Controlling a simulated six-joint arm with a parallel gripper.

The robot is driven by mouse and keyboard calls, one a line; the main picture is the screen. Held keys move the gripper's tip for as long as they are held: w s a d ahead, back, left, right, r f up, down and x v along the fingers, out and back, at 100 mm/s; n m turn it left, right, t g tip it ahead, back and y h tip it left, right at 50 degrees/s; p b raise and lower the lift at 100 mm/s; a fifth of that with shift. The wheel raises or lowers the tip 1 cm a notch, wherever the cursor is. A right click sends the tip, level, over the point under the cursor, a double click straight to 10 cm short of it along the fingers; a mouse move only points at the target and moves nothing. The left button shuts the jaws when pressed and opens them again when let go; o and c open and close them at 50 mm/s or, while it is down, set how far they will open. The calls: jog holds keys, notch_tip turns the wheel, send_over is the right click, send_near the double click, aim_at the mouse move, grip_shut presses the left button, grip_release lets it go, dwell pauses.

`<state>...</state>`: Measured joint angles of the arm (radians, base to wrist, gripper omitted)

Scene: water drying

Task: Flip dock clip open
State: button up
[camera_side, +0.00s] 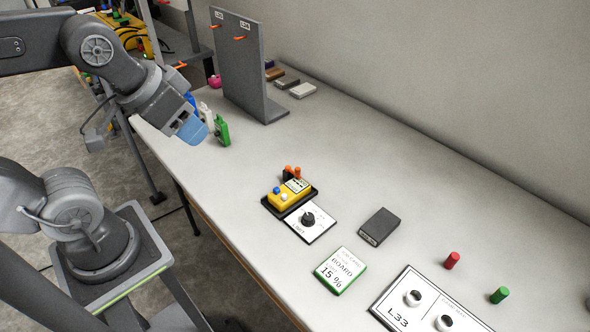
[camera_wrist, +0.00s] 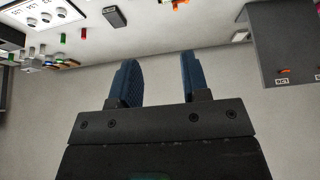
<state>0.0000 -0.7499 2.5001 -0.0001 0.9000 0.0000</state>
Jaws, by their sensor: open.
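A yellow meter (camera_side: 289,194) with a blue and a white knob sits in a black dock (camera_side: 271,209) in the middle of the bench in the side view. A small dark upright part with orange pegs (camera_side: 293,172) stands at the dock's far end; it looks like the clip, but its position is too small to tell. My gripper (camera_side: 193,130) has blue fingers and is in the air at the upper left, well away from the dock. In the wrist view my gripper (camera_wrist: 158,78) is open, with nothing between its fingers.
Green (camera_side: 221,131) and white (camera_side: 207,115) upright items stand close beside my gripper. A tall grey stand (camera_side: 243,70) with orange hooks is behind them. A dark box (camera_side: 379,227), a green-edged board (camera_side: 341,270) and an L33 panel (camera_side: 431,304) lie to the right. Bench between stand and dock is clear.

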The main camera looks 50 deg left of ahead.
jog(key=shift+w+a+f, duration=0.15)
jog(key=shift+w+a, duration=0.1)
jog(key=shift+w, duration=0.1)
jog(key=c, duration=0.3)
jog(key=shift+m+t+y, duration=0.3)
jog(key=shift+m+y, duration=0.5)
jog(key=shift+y, duration=0.1)
jog(key=w+a+f, duration=0.2)
jog(key=w, duration=0.1)
jog(key=w+a+f, duration=0.1)
jog(key=w, duration=0.1)
jog(key=shift+w, duration=0.1)
jog(key=c, duration=0.5)
jog(key=w+f+m, duration=0.1)
jog(key=w, duration=0.1)
jog(key=w+a+f+m, duration=0.1)
jog(key=f, duration=0.1)
jog(key=w+a+f+m+t, duration=0.1)
jog(key=w+f, duration=0.1)
jog(key=shift+w+f+y, duration=0.1)
jog(key=shift+w+y, duration=0.2)
grip_shut()
jog(key=w+d+f+m+h, duration=0.2)
jog(key=f+m, duration=0.5)
jog(key=f, duration=0.5)
jog(key=shift+w+d+m+h, duration=0.25)
jog(key=shift+w+h, duration=0.25)
jog(key=shift+h, duration=0.7)
